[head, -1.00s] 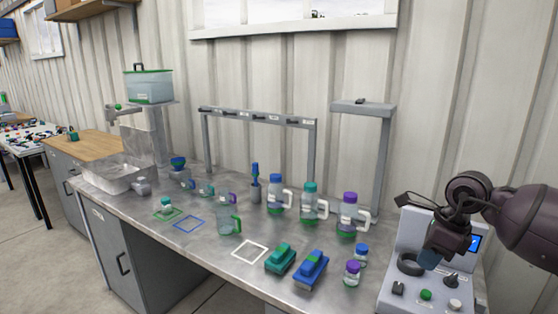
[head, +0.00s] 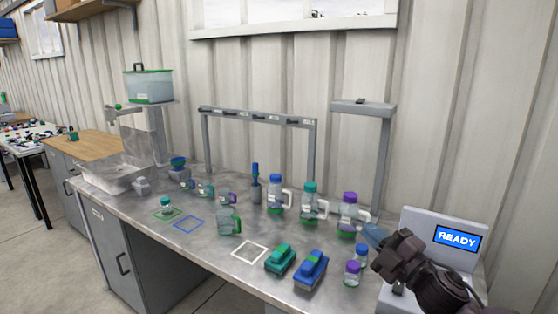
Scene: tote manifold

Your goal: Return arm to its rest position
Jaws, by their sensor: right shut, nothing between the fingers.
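My right arm comes in at the lower right, in front of the grey machine (head: 416,221). Its gripper (head: 373,235) is shut and empty, its bluish tips pointing up and left. In the picture the tips lie just right of the purple-lidded jug (head: 348,215); I cannot tell whether they touch anything. The machine's screen (head: 457,239) reads "READY". My arm hides much of the machine's lower front. My left gripper is not in view.
A green brush-like block (head: 280,259) and a blue one (head: 311,269) lie in front. A white square outline (head: 250,242) on the bench is empty.

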